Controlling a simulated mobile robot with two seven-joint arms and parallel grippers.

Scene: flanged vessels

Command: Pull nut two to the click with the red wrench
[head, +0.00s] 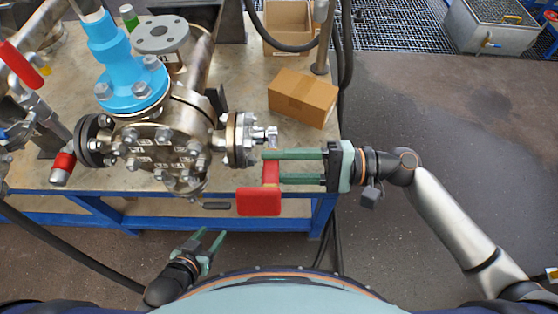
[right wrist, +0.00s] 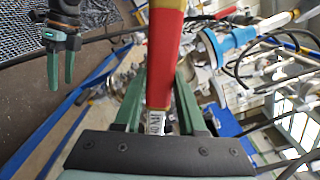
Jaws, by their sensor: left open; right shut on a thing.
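The red wrench (head: 258,202) is held by my right gripper (head: 272,167), whose green fingers close around it just right of the vessel's right flange (head: 237,140). Its red handle also shows in the right wrist view (right wrist: 165,55), running up from between the fingers. A bright metal piece (head: 270,136) shows beside the flange, just beyond the fingers. I cannot tell whether the wrench is seated on a nut, or which nut is number two. My left gripper (head: 212,233) is open and empty, low in front of the table; it also shows in the right wrist view (right wrist: 61,84).
The metal vessel (head: 160,150) with a blue flanged neck (head: 115,60) stands on the table. A cardboard box (head: 302,97) sits behind my right gripper, with an open carton (head: 289,22) further back. Cables hang at the table's right edge.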

